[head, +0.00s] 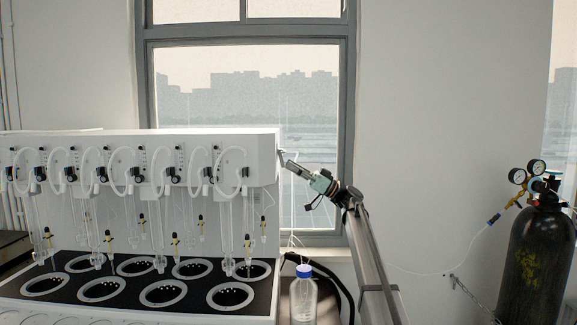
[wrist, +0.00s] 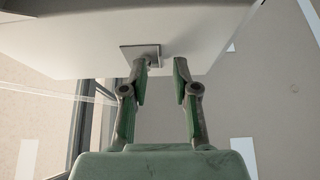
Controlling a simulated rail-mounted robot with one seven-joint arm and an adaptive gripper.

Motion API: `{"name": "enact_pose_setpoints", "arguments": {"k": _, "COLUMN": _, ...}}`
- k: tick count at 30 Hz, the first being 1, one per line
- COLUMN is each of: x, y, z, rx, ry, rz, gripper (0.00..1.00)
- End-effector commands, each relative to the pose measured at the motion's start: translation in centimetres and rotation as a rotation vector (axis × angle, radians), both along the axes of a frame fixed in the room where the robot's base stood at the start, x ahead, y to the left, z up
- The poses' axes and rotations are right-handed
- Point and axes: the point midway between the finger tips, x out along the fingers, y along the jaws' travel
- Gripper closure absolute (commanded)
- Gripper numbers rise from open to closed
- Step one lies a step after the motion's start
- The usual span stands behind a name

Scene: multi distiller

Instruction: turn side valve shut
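The side valve shows in the wrist view as a square grey plate (wrist: 139,51) on the white side panel, with a small metal knob (wrist: 154,61) on it. My gripper (wrist: 162,64) is open, its two green-padded fingers apart and pointing at the panel. The knob is close to the left fingertip, partly hidden by it; I cannot tell whether they touch. The right finger stands clear of the knob. In the head view my gripper (head: 287,162) is at the right side of the white distiller (head: 262,150), near its upper part. The valve is too small to make out there.
The distiller carries a row of glass tubes and black knobs above a black deck with round wells (head: 233,295). A blue-capped bottle (head: 303,298) stands right of it, below my arm. A gas cylinder (head: 538,255) with gauges is far right. A window is behind.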

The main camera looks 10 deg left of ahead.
Motion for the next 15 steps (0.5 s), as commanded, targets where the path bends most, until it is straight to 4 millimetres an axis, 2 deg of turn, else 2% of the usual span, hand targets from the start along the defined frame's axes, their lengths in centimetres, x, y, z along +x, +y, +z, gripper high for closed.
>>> {"name": "enact_pose_setpoints", "arguments": {"k": 9, "x": 0.5, "y": -5.4, "z": -3.1, "rx": 0.000, "ry": 0.001, "rz": -0.002, "gripper": 0.71}}
{"name": "enact_pose_setpoints", "arguments": {"k": 15, "x": 0.7, "y": -7.6, "z": -4.4, "rx": 0.000, "ry": -0.001, "rz": -0.001, "gripper": 0.71}}
